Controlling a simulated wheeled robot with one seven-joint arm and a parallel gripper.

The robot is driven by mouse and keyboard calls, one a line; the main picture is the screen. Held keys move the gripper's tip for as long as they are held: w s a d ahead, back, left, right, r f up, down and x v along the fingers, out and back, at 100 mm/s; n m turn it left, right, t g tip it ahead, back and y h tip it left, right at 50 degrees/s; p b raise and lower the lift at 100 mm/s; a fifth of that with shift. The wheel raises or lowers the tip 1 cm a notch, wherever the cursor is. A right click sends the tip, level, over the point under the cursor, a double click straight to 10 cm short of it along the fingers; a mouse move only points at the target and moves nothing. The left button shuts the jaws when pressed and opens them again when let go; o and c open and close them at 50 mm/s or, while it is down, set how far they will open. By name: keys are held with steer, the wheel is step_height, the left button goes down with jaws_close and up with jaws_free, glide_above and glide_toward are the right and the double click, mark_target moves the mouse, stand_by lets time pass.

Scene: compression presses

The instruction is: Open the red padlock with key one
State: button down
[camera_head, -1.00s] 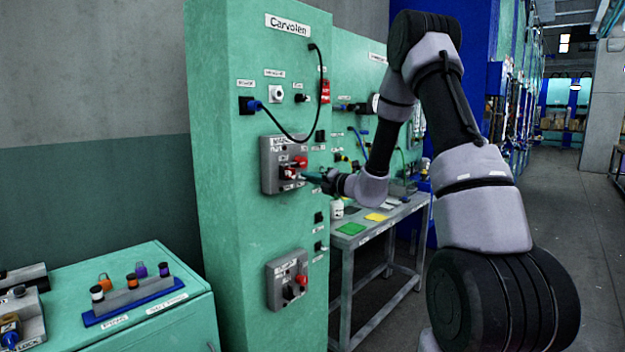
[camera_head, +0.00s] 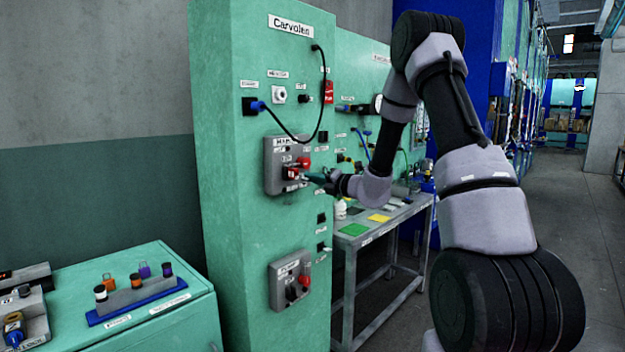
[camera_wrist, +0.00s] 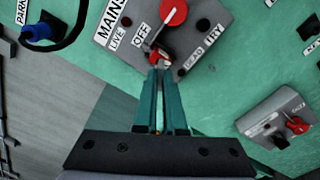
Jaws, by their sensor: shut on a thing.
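The red padlock (camera_head: 289,173) hangs at the switch of the MAINS box (camera_head: 272,178) on the green cabinet. It also shows in the wrist view (camera_wrist: 160,57), just beyond my fingertips. My gripper (camera_head: 314,176) reaches to it from the right. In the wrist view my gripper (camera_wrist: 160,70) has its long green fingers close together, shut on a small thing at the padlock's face. This appears to be key one, but the fingers hide it almost wholly. I cannot tell how deep it sits in the padlock or whether the shackle is open.
A red knob (camera_wrist: 174,12) and a grey lever sit on the MAINS box close to my fingertips. A second switch box (camera_head: 289,280) is lower on the cabinet. A black cable (camera_head: 318,110) with a blue plug loops above. A rack of coloured cylinders (camera_head: 138,293) stands at left.

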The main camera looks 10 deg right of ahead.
steer(key=shift+x, duration=1.3)
steer(key=c, duration=0.9)
jaws_free()
steer(key=v, duration=1)
steer(key=shift+s+d, duration=0.2)
steer(key=shift+s, duration=0.05)
